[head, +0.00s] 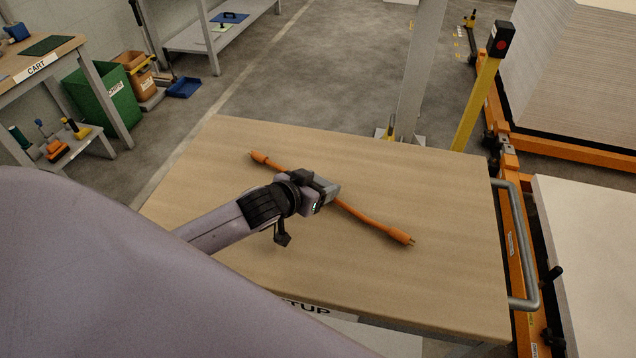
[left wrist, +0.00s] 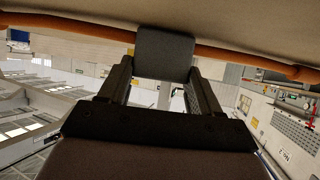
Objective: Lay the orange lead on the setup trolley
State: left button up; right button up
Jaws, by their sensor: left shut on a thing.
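The orange lead (head: 372,220) stretches diagonally across the setup trolley (head: 440,180), a wooden-topped trolley with a SETUP label on its front edge. My left gripper (head: 327,192) is shut on the lead near its middle, with a plug end sticking out on each side. In the left wrist view the lead (left wrist: 70,48) crosses behind the fingers (left wrist: 164,55), close to the pale trolley top. I cannot tell whether the lead touches the top along its length. The gripped part is hidden by the fingers. My right gripper is not in view.
The trolley top is otherwise clear. A metal handle (head: 527,245) is on its right side, beside an orange frame (head: 520,260) and a yellow post with a red button (head: 478,95). A cart bench (head: 45,60) and green bin (head: 105,100) stand at left.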

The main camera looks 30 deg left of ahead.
pick_arm(q)
jog(key=o, duration=0.8)
jog(key=shift+f, duration=0.15)
jog(key=o, duration=0.4)
jog(key=shift+r, duration=0.2)
jog(key=v, duration=1.2)
jog(key=shift+s, duration=0.1)
